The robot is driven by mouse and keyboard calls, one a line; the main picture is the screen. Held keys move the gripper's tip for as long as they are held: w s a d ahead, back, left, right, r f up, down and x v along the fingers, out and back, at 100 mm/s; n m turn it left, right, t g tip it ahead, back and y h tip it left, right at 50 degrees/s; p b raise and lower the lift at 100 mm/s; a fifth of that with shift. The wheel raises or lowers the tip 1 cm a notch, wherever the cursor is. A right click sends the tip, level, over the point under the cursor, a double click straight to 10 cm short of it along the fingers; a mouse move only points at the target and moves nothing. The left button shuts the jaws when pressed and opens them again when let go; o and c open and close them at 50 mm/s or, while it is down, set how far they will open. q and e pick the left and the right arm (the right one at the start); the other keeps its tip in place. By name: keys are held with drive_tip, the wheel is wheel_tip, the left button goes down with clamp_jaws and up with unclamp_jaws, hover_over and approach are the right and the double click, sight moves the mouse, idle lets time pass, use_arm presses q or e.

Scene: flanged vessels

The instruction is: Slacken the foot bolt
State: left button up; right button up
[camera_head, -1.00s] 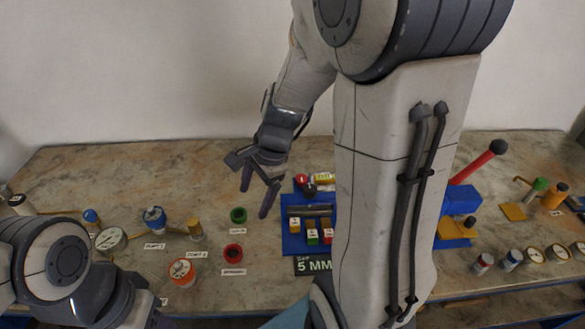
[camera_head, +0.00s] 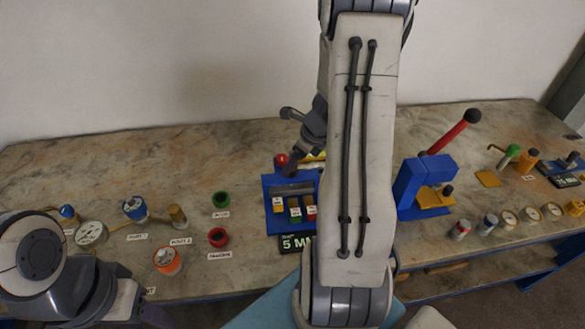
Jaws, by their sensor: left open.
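I cannot pick out the foot bolt in the head view. A blue tray (camera_head: 270,218) holds coloured blocks and grey bars, with a black "5 MM" sign (camera_head: 297,243) at its front. My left gripper (camera_head: 152,316) is open at the lower left, cut by the picture's bottom edge, with nothing seen in it. My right arm crosses the middle of the view. My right gripper (camera_head: 294,160) is above the back of the tray, partly hidden by that arm, so its jaws do not show clearly.
A blue stand (camera_head: 425,183) with a red lever (camera_head: 451,133) stands right. The bench's back left is clear.

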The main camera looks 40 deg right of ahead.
drive_tip(key=shift+x, duration=1.25)
clamp_jaws()
